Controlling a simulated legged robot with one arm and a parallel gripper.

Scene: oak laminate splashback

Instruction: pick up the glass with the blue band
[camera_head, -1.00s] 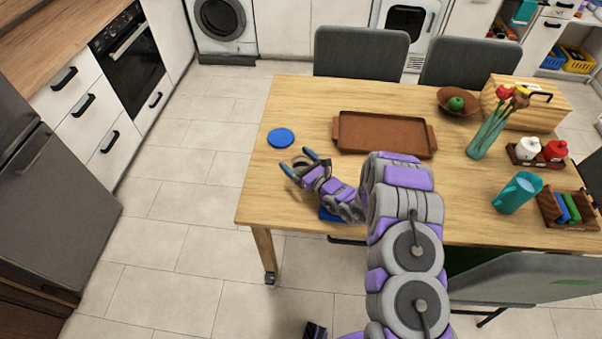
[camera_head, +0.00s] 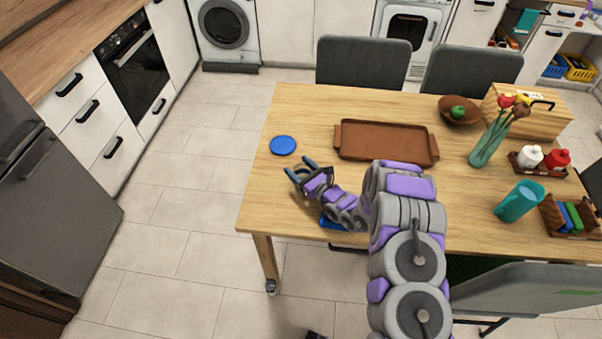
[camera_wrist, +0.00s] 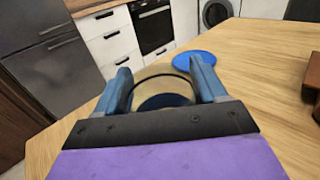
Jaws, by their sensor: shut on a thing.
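My gripper (camera_wrist: 160,76) is shut on a clear glass with a blue band (camera_wrist: 165,101), which sits between its two blue fingers in the wrist view. A dark rim line shows above the band. In the head view my gripper (camera_head: 302,167) is over the left part of the table, and the glass is hard to make out there. I cannot tell whether the glass base touches the table.
A flat blue disc (camera_head: 283,145) lies just beyond my gripper on the wooden table (camera_head: 262,195). A brown tray (camera_head: 385,141) lies to the right. Another blue thing (camera_head: 331,222) is partly hidden under my arm. A vase, teal pitcher and bottles stand farther right.

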